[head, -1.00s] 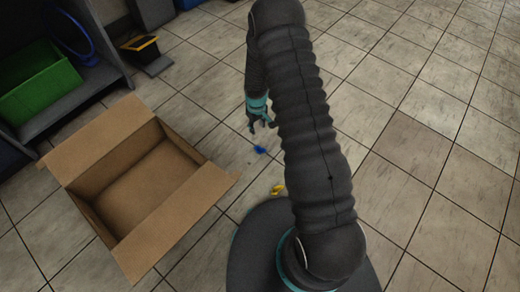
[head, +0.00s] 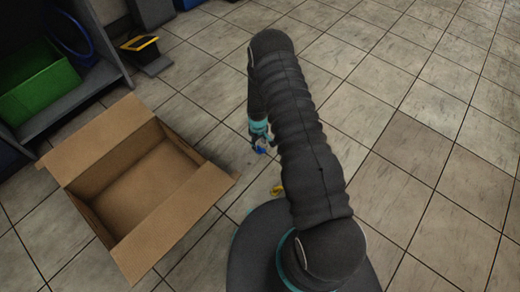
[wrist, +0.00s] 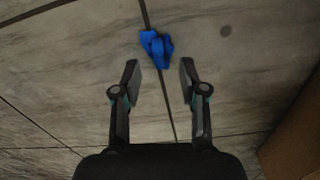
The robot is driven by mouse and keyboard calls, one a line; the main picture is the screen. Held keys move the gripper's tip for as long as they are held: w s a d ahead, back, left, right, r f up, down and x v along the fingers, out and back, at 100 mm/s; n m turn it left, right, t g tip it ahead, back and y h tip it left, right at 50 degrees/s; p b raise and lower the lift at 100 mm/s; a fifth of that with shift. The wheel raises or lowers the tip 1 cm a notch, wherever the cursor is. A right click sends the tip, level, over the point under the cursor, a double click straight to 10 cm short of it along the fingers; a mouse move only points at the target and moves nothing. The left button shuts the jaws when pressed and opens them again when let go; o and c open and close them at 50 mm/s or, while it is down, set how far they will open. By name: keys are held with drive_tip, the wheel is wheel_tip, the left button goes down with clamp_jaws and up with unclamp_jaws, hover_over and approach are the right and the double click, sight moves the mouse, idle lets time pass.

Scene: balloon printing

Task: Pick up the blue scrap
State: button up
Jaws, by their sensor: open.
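The blue scrap (wrist: 157,48) is a small crumpled piece lying on the tiled floor, at the top middle of the wrist view. My gripper (wrist: 160,68) is open, its two fingers spread apart with nothing between them. The scrap lies just past the fingertips, roughly in line with the gap. In the head view the blue scrap (head: 260,150) is partly hidden by my gripper (head: 264,147), which is low near the floor at it.
An open cardboard box (head: 128,205) stands on the floor to the left; an edge shows at the wrist view's right. A yellow scrap (head: 277,190) lies near my base. A green bin (head: 40,88) sits on a shelf at far left. Floor to the right is clear.

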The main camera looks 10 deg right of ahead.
sight(260, 148)
drive_tip(key=shift+d+f, duration=0.2)
drive_tip(key=shift+f, duration=1.65)
drive_tip(key=c, duration=0.8)
drive_tip(key=shift+r, duration=0.1)
